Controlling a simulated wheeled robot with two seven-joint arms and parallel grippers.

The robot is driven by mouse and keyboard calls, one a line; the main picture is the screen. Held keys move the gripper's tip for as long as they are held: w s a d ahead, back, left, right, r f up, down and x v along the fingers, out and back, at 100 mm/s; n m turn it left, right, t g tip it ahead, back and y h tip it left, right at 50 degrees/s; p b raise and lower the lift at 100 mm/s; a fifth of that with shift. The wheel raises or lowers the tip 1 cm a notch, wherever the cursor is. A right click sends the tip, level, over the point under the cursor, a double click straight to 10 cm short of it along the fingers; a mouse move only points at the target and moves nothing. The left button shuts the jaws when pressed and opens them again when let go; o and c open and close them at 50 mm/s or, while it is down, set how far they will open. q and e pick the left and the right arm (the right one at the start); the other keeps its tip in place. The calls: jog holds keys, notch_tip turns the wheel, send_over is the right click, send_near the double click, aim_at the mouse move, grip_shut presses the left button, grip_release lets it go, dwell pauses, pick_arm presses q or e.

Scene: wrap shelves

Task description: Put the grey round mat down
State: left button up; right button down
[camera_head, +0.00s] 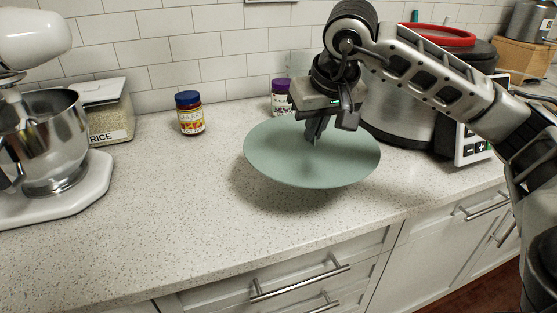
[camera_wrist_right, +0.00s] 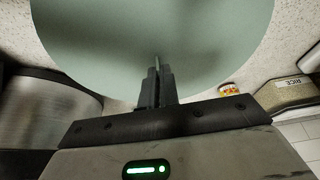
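The grey round mat (camera_head: 310,168) is a flat grey-green disc, held level a little above the counter, with a shadow below it. My right gripper (camera_head: 315,138) comes down on it from above, its fingers near the middle of its far half. The fingers look shut on the mat. In the right wrist view the mat (camera_wrist_right: 210,40) fills the upper part, and the closed fingers (camera_wrist_right: 157,75) meet its surface; the exact pinch is hard to see. My left gripper is not in view.
The speckled counter (camera_head: 190,200) is clear in front and left of the mat. Behind stand a jar with a blue lid (camera_head: 190,113) and a purple-lidded jar (camera_head: 281,97). A large metal pot (camera_head: 400,118) stands right, a stand mixer (camera_head: 50,150) and rice container (camera_head: 105,110) left.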

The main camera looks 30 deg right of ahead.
aim_at(285, 143)
jog(key=w+a+f, duration=0.1)
jog(key=f, duration=0.1)
jog(key=w+a+f, duration=0.1)
jog(key=w+f, duration=0.1)
jog(key=w+a+f, duration=0.1)
jog(key=f, duration=0.1)
jog(key=shift+w+a, duration=0.15)
jog(key=shift+a, duration=0.25)
jog(key=shift+w+a+f+p, duration=0.1)
jog(key=shift+f+p, duration=0.15)
jog(key=shift+f, duration=0.7)
jog(key=shift+w+a+f+p, duration=0.1)
jog(key=shift+f+p, duration=0.1)
jog(key=shift+f, duration=0.7)
jog(key=c, duration=1.6)
grip_release()
jog(key=shift+c, duration=0.2)
jog(key=v, duration=1.2)
jog(key=shift+s, duration=0.15)
